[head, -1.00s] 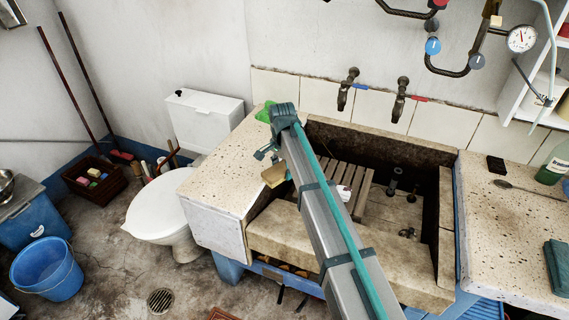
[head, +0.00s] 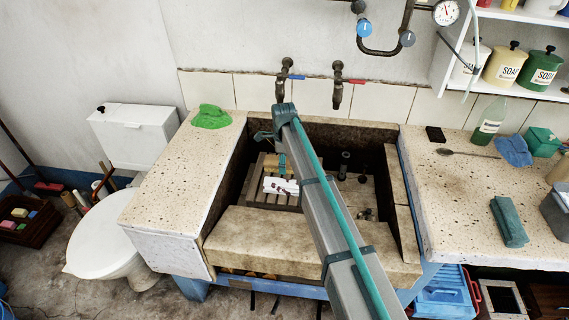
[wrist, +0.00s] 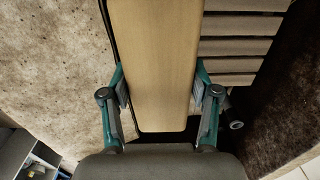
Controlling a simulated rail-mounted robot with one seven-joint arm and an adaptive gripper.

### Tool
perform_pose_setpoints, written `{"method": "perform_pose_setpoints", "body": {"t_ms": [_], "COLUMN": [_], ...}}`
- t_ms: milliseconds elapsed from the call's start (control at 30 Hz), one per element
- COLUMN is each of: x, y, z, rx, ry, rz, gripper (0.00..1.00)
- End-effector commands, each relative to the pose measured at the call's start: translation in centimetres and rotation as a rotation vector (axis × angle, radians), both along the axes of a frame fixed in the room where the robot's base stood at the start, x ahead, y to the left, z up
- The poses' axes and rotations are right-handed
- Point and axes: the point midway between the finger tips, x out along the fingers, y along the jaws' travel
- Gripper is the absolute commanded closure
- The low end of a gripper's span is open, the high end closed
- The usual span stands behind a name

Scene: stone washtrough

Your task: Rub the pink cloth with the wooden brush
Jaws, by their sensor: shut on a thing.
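My gripper (wrist: 160,92) is shut on the wooden brush (wrist: 154,45), a long light-wood block that fills the space between the fingers in the wrist view. In the head view my arm reaches over the left part of the stone trough (head: 300,240), and the gripper end is mostly hidden behind the arm. I cannot make out a pink cloth in either current view. The brush's underside is hidden.
A green cloth (head: 211,117) lies on the left speckled counter (head: 185,180). Two taps (head: 285,80) stick out above the trough's back. The right counter (head: 450,200) holds a teal block (head: 509,221), a blue cloth (head: 514,151) and a green bottle (head: 489,122).

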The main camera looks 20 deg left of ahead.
Motion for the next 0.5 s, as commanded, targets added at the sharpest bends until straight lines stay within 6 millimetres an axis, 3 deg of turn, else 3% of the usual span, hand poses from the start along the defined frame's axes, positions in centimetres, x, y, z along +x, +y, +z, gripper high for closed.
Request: {"method": "perform_pose_setpoints", "body": {"t_ms": [500], "x": [0.0], "y": [0.0], "z": [-4.8], "rx": [0.000], "ry": [0.000], "rz": [0.003], "gripper": [0.74]}}
